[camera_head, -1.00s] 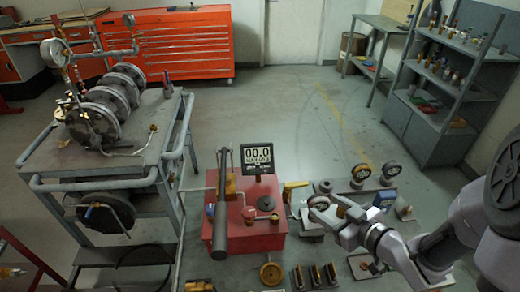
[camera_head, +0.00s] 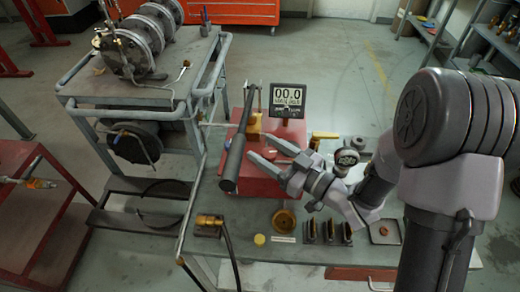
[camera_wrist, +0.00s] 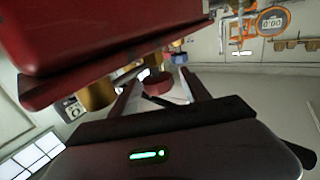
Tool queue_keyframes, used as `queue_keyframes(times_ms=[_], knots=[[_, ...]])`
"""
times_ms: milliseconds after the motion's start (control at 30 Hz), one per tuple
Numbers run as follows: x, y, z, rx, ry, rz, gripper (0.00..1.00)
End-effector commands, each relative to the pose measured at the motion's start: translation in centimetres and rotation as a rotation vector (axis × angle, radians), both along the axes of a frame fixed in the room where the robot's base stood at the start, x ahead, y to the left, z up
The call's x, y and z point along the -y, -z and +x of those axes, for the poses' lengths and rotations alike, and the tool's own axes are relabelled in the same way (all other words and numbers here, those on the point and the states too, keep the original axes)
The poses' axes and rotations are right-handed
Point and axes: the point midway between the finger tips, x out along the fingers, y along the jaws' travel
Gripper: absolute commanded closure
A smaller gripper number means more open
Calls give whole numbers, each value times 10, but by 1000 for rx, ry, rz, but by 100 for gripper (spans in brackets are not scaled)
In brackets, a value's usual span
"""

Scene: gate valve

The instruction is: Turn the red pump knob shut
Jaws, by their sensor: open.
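The red pump (camera_head: 292,130) stands on the grey bench, with a long dark lever (camera_head: 236,150) at its left and a brass block (camera_head: 254,124) behind. Its display (camera_head: 288,99) reads 00.0. My gripper (camera_head: 261,149) reaches in from the right, its two fingers spread in front of and over the pump body. In the wrist view, a round red knob (camera_wrist: 157,83) shows beyond the fingers, in the gap between them. The fingers look apart from it; contact cannot be made out. In the head view the knob is hidden by my gripper.
A grey trolley (camera_head: 140,90) with flanged pipework stands at the left. A brass fitting with a hose (camera_head: 209,222), a brass ring (camera_head: 284,220) and several dark blocks lie along the bench front.

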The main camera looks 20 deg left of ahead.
Motion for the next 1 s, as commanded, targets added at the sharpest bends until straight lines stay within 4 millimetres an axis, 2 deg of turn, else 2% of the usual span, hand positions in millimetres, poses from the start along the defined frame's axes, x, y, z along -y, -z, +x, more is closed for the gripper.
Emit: queue_keyframes(times_ms=[200,467,500,767,1000], knots=[[-20,1,7,-1,-1,0,45],[-21,0,9,-1,1,-1,45],[-21,0,9,-1,1,-1,47],[-21,0,9,-1,1,-1,98],[-21,0,9,0,15,-1,100]])
